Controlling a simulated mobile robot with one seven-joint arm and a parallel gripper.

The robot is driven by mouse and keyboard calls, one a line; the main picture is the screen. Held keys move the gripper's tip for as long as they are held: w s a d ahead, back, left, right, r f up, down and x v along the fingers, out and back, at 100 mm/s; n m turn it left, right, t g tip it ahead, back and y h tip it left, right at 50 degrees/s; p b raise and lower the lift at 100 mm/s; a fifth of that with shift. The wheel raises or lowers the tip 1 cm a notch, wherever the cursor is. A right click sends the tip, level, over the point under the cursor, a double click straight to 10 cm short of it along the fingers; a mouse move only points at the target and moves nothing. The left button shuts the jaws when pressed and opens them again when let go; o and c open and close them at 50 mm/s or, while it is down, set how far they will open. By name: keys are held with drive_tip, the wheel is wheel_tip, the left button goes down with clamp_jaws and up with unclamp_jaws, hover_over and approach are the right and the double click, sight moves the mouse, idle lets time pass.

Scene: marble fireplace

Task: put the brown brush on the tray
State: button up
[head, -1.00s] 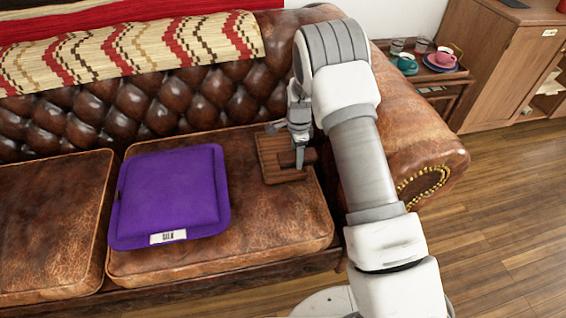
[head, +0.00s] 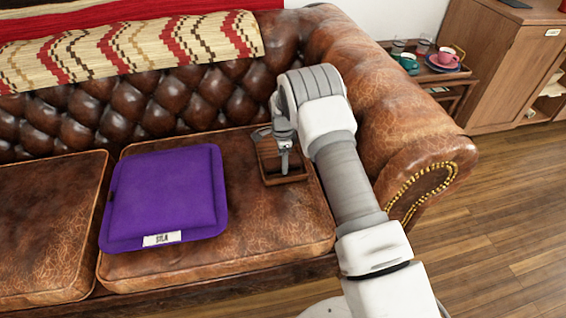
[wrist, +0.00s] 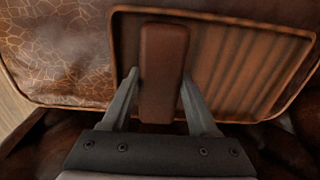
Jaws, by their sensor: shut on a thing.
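The brown brush (wrist: 163,70) is a reddish-brown block upright in the wrist view, between the two fingers of my gripper (wrist: 160,78). My gripper is shut on it. The tray (wrist: 295,38) is a ribbed brown wooden tray with a raised rim, and the brush lies over its left part in that view. Whether the brush touches the tray cannot be told. In the head view, the tray (head: 294,179) lies on the right seat cushion of the leather sofa. My gripper (head: 284,170) is over the tray there, pointing down, and the brush is hard to make out.
A purple cushion (head: 165,195) with a white label lies on the seat left of the tray. The sofa armrest (head: 405,130) rises to the right of my arm. A side table with cups (head: 448,56) stands behind it. Bare seat lies between the purple cushion and the tray.

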drive_tip(key=shift+f, duration=0.1)
drive_tip(key=o, duration=1.2)
